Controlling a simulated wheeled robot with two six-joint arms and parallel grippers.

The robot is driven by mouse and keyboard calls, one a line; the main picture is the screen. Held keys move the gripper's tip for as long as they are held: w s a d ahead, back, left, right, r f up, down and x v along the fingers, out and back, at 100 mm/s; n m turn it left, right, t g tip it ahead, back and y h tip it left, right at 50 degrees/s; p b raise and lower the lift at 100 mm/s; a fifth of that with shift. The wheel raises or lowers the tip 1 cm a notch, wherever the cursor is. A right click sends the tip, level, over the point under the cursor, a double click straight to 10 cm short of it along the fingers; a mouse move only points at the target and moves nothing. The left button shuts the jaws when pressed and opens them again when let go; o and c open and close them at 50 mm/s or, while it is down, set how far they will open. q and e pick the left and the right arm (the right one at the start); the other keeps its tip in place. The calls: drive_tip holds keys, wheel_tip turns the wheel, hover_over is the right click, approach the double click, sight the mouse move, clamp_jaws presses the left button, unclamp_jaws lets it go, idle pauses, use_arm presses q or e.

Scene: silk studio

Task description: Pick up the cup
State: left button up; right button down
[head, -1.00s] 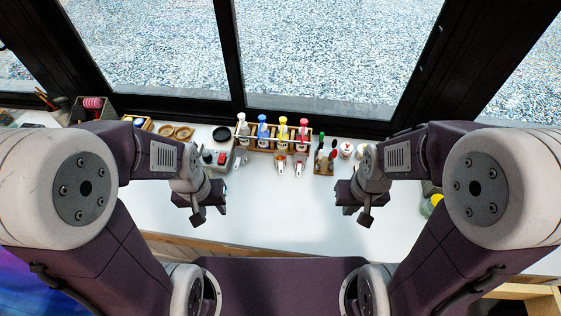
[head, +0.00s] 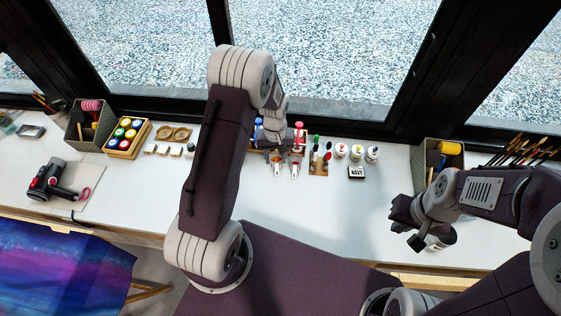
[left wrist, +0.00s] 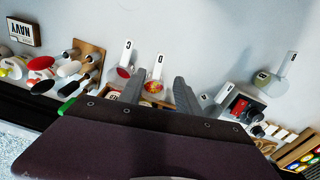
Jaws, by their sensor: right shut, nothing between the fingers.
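Small clear cups with white handles stand in front of the bottle rack. In the left wrist view one, its handle labelled C (left wrist: 127,55), holds red contents; another, with orange-red contents (left wrist: 153,88), shows between my left fingers. I cannot tell which cup the task means. My left gripper (left wrist: 158,78) is open, its fingers on either side of that cup in the picture; contact cannot be told. In the head view my left gripper (head: 273,130) is over the rack, and two handled cups (head: 277,167) show below it. My right gripper (head: 411,234) is shut and empty at the right.
The wooden bottle rack (head: 252,142) is partly hidden by my left arm. White pots (head: 356,152), a NAVY box (head: 356,173) and a brush stand (head: 318,167) are to its right. A grey bin (head: 419,168) is further right. The front middle of the table is clear.

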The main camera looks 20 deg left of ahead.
sight(277, 169)
use_arm(q)
wheel_tip(277, 169, down, 3)
drive_tip(key=shift+r+p, duration=0.2)
drive_tip(key=shift+p, duration=0.15)
drive_tip(key=shift+w+d+f, duration=0.1)
drive_tip(key=shift+w+f, duration=0.05)
drive_tip(key=shift+f, duration=0.25)
drive_tip(key=shift+f+p, duration=0.4)
wheel_tip(277, 169, down, 4)
drive_tip(key=shift+r+p, duration=0.1)
drive_tip(key=shift+p, duration=0.5)
drive_tip(key=shift+w+f, duration=0.1)
drive_tip(key=shift+f, duration=0.15)
clamp_jaws()
